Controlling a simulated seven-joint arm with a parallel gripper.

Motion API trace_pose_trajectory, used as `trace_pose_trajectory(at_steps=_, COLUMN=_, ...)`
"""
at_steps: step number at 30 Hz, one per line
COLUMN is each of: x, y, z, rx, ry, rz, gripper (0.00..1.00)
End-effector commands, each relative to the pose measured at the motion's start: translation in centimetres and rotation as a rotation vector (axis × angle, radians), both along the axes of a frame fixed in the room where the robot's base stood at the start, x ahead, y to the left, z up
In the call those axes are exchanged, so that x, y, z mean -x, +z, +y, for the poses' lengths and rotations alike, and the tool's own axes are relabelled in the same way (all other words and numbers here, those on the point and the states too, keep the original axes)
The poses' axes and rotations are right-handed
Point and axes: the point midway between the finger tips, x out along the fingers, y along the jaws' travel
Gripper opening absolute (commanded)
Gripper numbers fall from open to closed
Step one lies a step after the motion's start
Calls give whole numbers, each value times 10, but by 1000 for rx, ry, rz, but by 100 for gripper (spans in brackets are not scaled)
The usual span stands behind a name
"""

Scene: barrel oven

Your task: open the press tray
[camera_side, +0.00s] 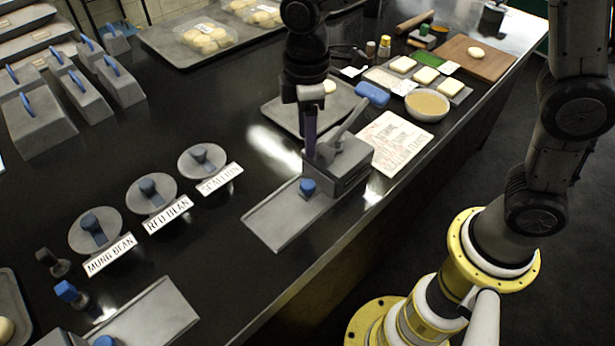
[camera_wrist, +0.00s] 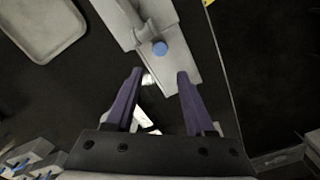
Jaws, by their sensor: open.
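The press (camera_side: 345,160) is a grey metal block with a lever (camera_side: 350,122) slanting up, on the dark counter near its front edge. A blue knob (camera_side: 308,187) sits low at its front, above a flat grey plate (camera_side: 280,222) that extends toward the lower left. Whether the tray is in or out, I cannot tell. My gripper (camera_side: 311,158) points down above the knob, its purple fingers partly overlapping the press. In the wrist view my open, empty gripper (camera_wrist: 159,75) has the blue knob (camera_wrist: 160,48) just ahead of its tips, roughly midway between them.
Round lids with knobs (camera_side: 151,194) and labels stand left of the press. A metal tray (camera_side: 290,112) lies behind it. A paper sheet (camera_side: 394,142) and a bowl (camera_side: 427,104) are to the right. A second grey plate (camera_side: 150,318) lies at lower left. The counter between is bare.

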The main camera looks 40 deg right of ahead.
Motion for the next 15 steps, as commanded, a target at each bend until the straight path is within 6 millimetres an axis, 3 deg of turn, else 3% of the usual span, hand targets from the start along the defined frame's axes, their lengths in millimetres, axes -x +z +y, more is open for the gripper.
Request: trace_pose_trajectory(at_steps=15, x=1, y=-97, z=-1, rx=2, ry=-3, rz=5, gripper=54)
